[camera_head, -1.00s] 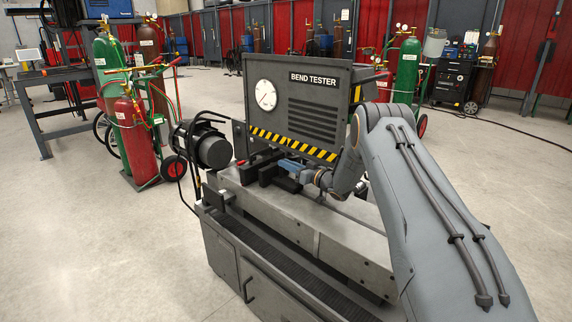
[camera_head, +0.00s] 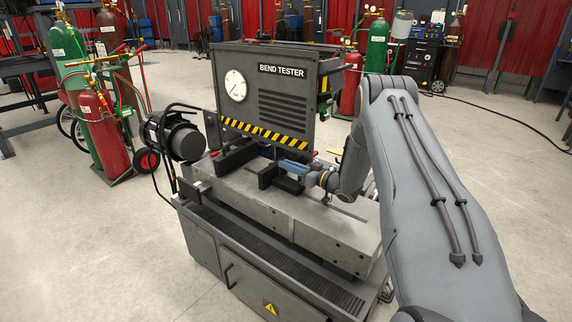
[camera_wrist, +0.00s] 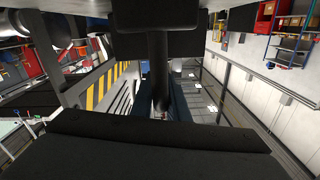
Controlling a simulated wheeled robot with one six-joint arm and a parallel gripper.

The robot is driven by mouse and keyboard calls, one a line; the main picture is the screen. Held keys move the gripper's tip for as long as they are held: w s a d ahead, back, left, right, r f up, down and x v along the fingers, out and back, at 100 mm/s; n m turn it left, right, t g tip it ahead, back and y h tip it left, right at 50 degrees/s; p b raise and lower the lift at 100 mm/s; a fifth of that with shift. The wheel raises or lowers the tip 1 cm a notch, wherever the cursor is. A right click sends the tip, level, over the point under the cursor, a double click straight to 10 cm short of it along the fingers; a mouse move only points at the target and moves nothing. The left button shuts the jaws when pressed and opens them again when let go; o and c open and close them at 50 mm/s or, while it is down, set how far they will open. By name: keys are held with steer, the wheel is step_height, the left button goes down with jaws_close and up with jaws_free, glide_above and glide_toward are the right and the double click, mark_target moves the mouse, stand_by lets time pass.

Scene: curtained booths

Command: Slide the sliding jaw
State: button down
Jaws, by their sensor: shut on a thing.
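The bend tester (camera_head: 262,92) stands in the middle of the head view, with a dial and a striped yellow-black edge. Below its panel is a grey bed (camera_head: 300,215). A dark fixed jaw (camera_head: 234,157) sits at the bed's left end. The dark sliding jaw (camera_head: 288,185) stands right of it, with a clear gap between them. My gripper (camera_head: 290,168), with blue fingers, is at the sliding jaw, shut on it. In the wrist view, a dark upright bar (camera_wrist: 158,65) lies between my gripper's fingers (camera_wrist: 160,100). The exact contact is hidden.
A motor (camera_head: 178,138) with cables juts out at the bed's left end. A red gas cylinder (camera_head: 104,135) on a cart stands to the left. More cylinders (camera_head: 376,47) stand behind on the right. Bare bed lies right of the sliding jaw, partly behind my arm.

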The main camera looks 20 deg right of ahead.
steer(key=shift+a, duration=0.15)
steer(key=c, duration=1.8)
jaws_free()
steer(key=shift+o, duration=0.2)
steer(key=shift+s+d, duration=0.45)
steer(key=v, duration=0.6)
steer(key=shift+s, duration=0.3)
steer(key=shift+d, duration=0.15)
